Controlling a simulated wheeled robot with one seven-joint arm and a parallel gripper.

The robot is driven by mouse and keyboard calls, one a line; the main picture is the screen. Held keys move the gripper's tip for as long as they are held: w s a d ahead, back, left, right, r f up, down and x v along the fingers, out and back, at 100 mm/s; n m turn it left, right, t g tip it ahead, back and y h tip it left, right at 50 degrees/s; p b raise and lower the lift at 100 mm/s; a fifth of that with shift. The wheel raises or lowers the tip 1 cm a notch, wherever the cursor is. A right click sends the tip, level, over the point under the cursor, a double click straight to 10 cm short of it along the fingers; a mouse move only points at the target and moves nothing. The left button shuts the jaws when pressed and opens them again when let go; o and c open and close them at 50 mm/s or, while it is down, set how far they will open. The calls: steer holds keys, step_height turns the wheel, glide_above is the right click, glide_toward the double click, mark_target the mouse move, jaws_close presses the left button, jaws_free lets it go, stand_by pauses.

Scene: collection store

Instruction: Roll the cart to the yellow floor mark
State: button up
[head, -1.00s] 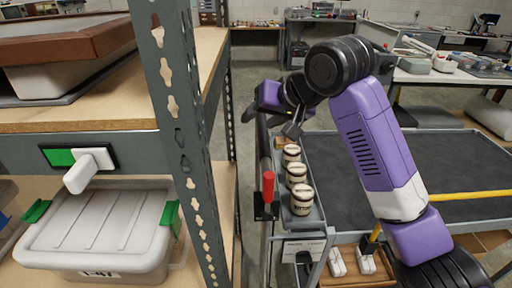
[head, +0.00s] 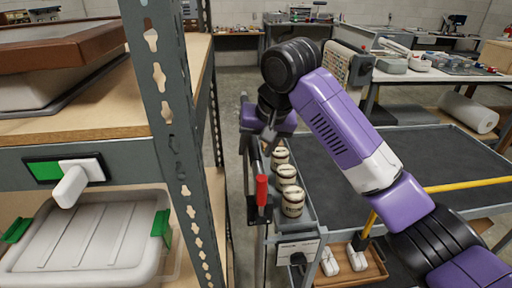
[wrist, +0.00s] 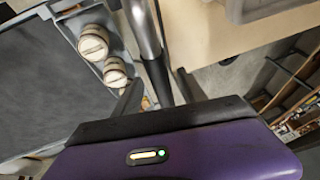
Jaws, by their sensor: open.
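The cart (head: 400,150) has a dark top and a grey rim and stands right of the shelving. Its left side tray holds three lidded jars. A metal bar (wrist: 142,35) runs along the cart's edge in the wrist view. My gripper (wrist: 158,90) is open, with one dark finger on each side of the bar's dark lower part; I cannot tell whether they touch it. In the head view my gripper (head: 258,140) is at the cart's left end, beside the jars. I see no yellow floor mark in either view.
Metal shelving (head: 165,110) stands close on the left, with a lidded bin (head: 85,240) on it. A red-handled lever (head: 262,190) stands at the cart's near left corner. Workbenches line the back. A narrow floor strip shows between shelving and cart.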

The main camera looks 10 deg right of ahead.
steer(key=shift+f, duration=0.15)
jaws_close()
stand_by(1.4)
